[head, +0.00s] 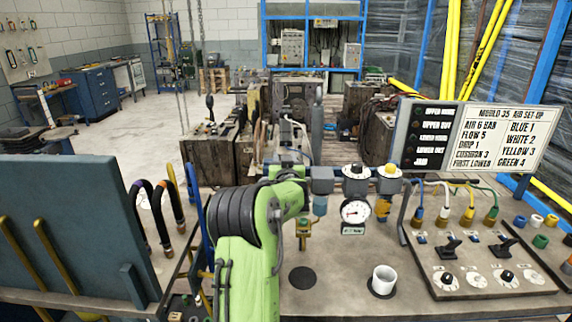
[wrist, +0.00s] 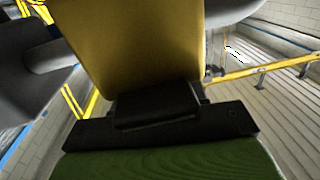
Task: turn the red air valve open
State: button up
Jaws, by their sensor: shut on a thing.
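My gripper (wrist: 157,108) shows in the wrist view as a dark block on a wide black bar, close against a large yellow-brass body (wrist: 140,45) with grey parts on either side. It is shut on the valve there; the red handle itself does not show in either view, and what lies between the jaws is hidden. In the head view my green arm reaches to the left end of the grey air line on the bench and hides the gripper and valve. Right of it on the line are a dial gauge (head: 355,211) and two regulators with white (head: 355,171) and yellow (head: 389,171) knobs.
A brass fitting (head: 303,232) hangs under the line. A white cup (head: 383,280) stands on the bench. A control panel (head: 478,265) with switches and coloured hoses is at right, under a set-up sign (head: 497,137). A blue-grey plate (head: 75,228) stands at left.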

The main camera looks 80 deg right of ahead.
jog(key=n+t+y+b, duration=0.2)
jog(key=t, duration=0.2)
jog(key=shift+f+n, duration=0.1)
jog(key=shift+n, duration=0.3)
jog(key=shift+w+a+n+t+y, duration=0.1)
jog(key=shift+w+n+t+y, duration=0.05)
jog(key=shift+n+t+y, duration=0.85)
jog(key=t+p, duration=0.1)
jog(key=n+t+y+p, duration=0.1)
jog(key=p, duration=0.1)
jog(key=shift+w+a+r, duration=0.15)
jog(key=shift+r, duration=0.15)
jog(key=n+t+y+p, duration=0.1)
jog(key=n+y+p, duration=0.1)
jog(key=p, duration=0.1)
jog(key=shift+w+a, duration=0.15)
jog(key=shift+w+f+n+t+y+p, duration=0.15)
jog(key=shift+n+t+y+p, duration=0.25)
jog(key=shift+t+y+p, duration=0.45)
jog(key=shift+g, duration=0.25)
jog(key=o, duration=1)
jog(key=shift+c, duration=0.2)
jog(key=shift+a, duration=0.1)
